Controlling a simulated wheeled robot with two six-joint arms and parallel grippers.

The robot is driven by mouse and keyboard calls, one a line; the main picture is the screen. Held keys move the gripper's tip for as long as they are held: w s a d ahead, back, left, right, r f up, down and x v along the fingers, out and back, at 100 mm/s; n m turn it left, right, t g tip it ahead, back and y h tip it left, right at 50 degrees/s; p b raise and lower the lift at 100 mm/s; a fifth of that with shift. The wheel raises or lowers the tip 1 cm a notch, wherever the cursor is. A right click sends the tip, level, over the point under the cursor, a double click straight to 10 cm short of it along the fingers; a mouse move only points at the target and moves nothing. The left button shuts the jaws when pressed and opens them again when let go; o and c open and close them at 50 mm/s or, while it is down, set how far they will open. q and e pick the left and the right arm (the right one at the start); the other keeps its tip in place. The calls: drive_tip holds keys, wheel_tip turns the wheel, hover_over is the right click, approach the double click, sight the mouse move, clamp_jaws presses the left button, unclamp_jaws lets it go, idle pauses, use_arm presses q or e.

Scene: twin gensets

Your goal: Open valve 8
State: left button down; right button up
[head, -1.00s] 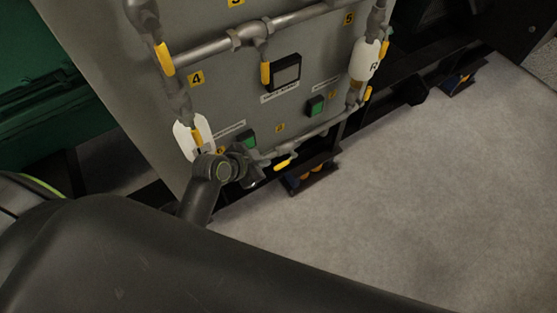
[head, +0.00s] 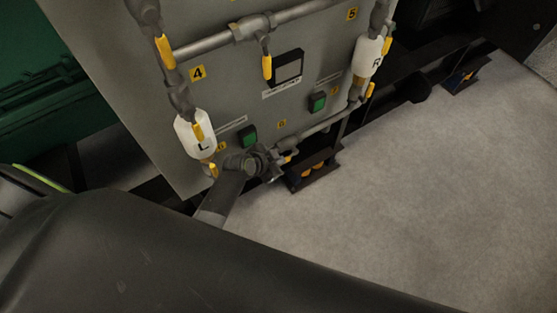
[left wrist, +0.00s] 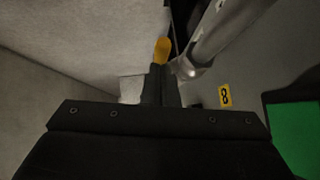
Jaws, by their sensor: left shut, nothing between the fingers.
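The valve 8 label (left wrist: 225,95) is a yellow tag on the grey panel, right of the fingers in the left wrist view. A yellow valve handle (left wrist: 162,48) shows just beyond my fingertips, close to a grey pipe (left wrist: 225,35). In the head view the handle (head: 288,158) is on the bottom pipe (head: 325,125), partly hidden by my gripper. My left gripper (head: 272,168) is at the panel's lower edge; in the left wrist view its fingers (left wrist: 160,84) are shut and empty. I cannot tell whether they touch the handle. My right gripper is not in view.
The grey panel (head: 225,90) also carries other yellow handles, green buttons (head: 318,102), a dark display (head: 288,68) and white vessels L (head: 190,146) and R (head: 366,58). A dark bracket (head: 315,173) juts out below.

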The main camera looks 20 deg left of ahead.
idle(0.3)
use_arm(q)
drive_tip(key=shift+a+f+b, duration=0.1)
drive_tip(key=shift+f+b, duration=0.45)
drive_tip(key=shift+f, duration=0.2)
drive_tip(key=shift+r, duration=0.1)
